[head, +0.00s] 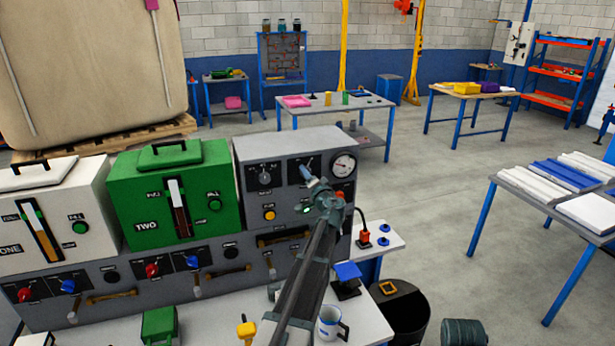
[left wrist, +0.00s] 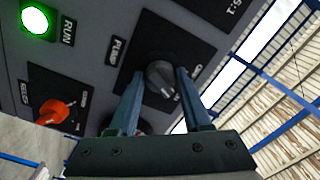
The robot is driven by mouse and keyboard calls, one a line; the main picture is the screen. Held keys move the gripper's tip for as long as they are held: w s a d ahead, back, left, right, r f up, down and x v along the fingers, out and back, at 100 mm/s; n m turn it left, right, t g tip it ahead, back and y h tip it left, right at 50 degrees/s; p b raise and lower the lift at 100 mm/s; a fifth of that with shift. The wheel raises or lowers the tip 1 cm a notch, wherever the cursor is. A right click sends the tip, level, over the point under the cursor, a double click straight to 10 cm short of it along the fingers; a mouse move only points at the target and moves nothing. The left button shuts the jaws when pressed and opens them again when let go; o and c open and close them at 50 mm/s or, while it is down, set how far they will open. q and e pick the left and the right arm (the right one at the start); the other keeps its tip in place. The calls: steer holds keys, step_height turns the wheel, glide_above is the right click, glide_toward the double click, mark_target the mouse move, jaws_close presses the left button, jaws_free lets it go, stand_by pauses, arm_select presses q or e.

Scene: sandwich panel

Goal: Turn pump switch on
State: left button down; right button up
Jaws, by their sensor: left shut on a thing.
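The pump switch is a round dark grey knob on a black plate (left wrist: 185,50) labelled PUMP, on the grey control panel (head: 250,153). In the left wrist view the knob (left wrist: 160,78) sits between the two fingers of my left gripper (left wrist: 160,76). The gripper is shut on it. A pale mark shows on the knob's lower edge; the small end labels are partly hidden. In the head view my left gripper (head: 311,178) reaches the panel's upper right, and its fingers cover the knob. My right gripper is not in view.
A lit green RUN light (left wrist: 35,20) and a red knob (left wrist: 55,112) are close to the fingers. A pressure gauge (head: 344,164) is right of the switch. The green TWO unit (head: 130,205) stands left. A mug (head: 329,324) stands on the bench below my arm.

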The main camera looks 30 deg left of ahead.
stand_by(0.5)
arm_select(q)
steer(key=shift+c, duration=1.8)
jaws_free()
steer(key=v, duration=1.3)
steer(key=shift+s+d, duration=0.25)
steer(key=shift+s, duration=0.05)
steer(key=x, duration=1.3)
steer(key=shift+w+a, duration=0.3)
steer(key=shift+s+d, duration=0.1)
